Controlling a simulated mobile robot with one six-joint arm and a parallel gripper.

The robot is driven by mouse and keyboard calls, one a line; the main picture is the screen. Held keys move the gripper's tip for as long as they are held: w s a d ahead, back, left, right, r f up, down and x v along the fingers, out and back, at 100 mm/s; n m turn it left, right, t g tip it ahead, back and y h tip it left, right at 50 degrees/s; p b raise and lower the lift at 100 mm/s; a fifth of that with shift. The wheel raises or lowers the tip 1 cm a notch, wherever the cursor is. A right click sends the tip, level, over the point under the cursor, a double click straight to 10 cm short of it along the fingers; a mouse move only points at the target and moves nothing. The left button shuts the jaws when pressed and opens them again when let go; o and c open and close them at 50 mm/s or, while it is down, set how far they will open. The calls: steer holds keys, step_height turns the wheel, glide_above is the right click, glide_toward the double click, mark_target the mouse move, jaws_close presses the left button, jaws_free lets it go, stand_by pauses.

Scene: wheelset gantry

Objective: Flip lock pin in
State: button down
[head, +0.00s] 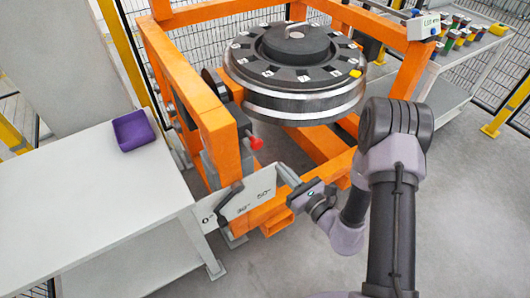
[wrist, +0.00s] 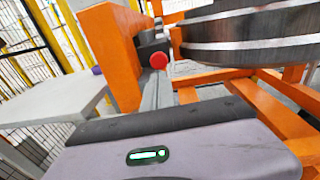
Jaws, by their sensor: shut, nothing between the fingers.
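A red knob (head: 256,143) on a dark shaft sticks out of the side of the orange gantry frame; it looks like the lock pin's end. In the wrist view the red knob (wrist: 158,61) shows above my gripper's housing, near the picture's middle. A black lever (head: 229,193) sits on a white plate marked 0, 30 and 50 degrees (head: 248,198), below the knob. My gripper (head: 284,172) is shut and empty, below and to the right of the knob, apart from it. How deep the pin sits is hidden.
The dark round wheelset (head: 295,103) lies in the orange frame (head: 170,57). A white table (head: 85,205) with a purple tray (head: 134,131) stands at left. A shelf with colored items (head: 455,43) stands at back right. Open floor lies at front right.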

mark_target(260, 144)
steer(key=b+x, duration=0.1)
steer(key=x, duration=0.8)
steer(key=shift+b, duration=0.3)
steer(key=shift+w, duration=0.15)
steer(key=shift+w+a, duration=0.1)
steer(key=p+x, duration=0.1)
steer(key=x, duration=0.2)
steer(key=shift+w+a+r, duration=0.1)
steer(key=shift+w, duration=0.2)
steer(key=shift+w+r, duration=0.1)
